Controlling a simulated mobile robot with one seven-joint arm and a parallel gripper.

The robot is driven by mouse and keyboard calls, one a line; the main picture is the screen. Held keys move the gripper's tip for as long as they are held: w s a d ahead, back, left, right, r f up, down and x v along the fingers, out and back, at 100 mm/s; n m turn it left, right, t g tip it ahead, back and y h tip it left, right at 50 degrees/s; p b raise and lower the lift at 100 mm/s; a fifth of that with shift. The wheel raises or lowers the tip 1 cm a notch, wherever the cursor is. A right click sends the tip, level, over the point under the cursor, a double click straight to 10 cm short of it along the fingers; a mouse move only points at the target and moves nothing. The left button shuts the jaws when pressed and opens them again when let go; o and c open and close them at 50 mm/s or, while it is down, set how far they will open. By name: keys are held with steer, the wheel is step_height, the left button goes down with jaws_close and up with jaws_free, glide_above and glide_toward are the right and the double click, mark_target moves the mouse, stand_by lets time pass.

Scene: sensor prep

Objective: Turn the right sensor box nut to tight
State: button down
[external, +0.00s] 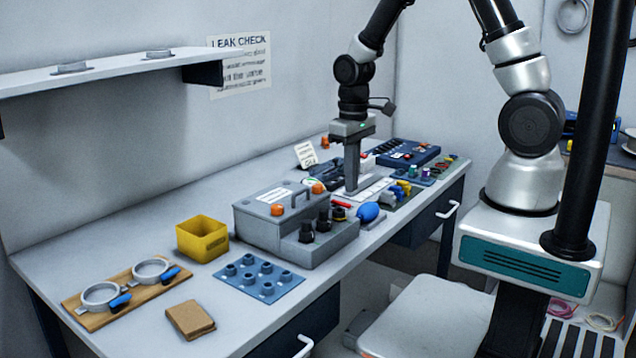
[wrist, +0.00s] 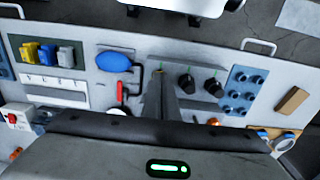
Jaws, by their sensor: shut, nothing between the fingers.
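The grey sensor box (external: 268,227) stands on the bench, with black nuts on its lower front step. In the external view the left nut (external: 306,232), the middle nut (external: 323,221) and the right nut (external: 337,213) stand in a row. The wrist view shows two black nuts, one nearer (wrist: 186,83) and one farther right (wrist: 213,86); the right nut appears hidden behind my fingers there. My gripper (external: 351,188) points down, shut and empty, just beyond the box's right end. Its fingers also show in the wrist view (wrist: 160,76). Contact with a nut cannot be seen.
A blue oval bulb (external: 368,212) and a red-handled part (wrist: 120,92) lie close beside the box. A blue mat with pegs (external: 258,279), a yellow bin (external: 202,239) and a brown block (external: 190,319) are at left. A shelf (external: 120,72) overhangs the back.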

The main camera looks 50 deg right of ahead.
step_height(320, 180, down, 7)
steer(key=b, duration=0.5)
steer(key=shift+r, duration=0.1)
steer(key=shift+w, duration=0.25)
stand_by(0.4)
steer(key=shift+w+a+r, duration=0.1)
steer(key=shift+a, duration=0.15)
stand_by(0.3)
steer(key=shift+s, duration=0.2)
steer(key=shift+s+r, duration=0.15)
steer(key=shift+s, duration=0.05)
step_height(320, 180, up, 6)
steer(key=p, duration=0.4)
steer(key=shift+s+f, duration=0.1)
steer(key=shift+f, duration=0.1)
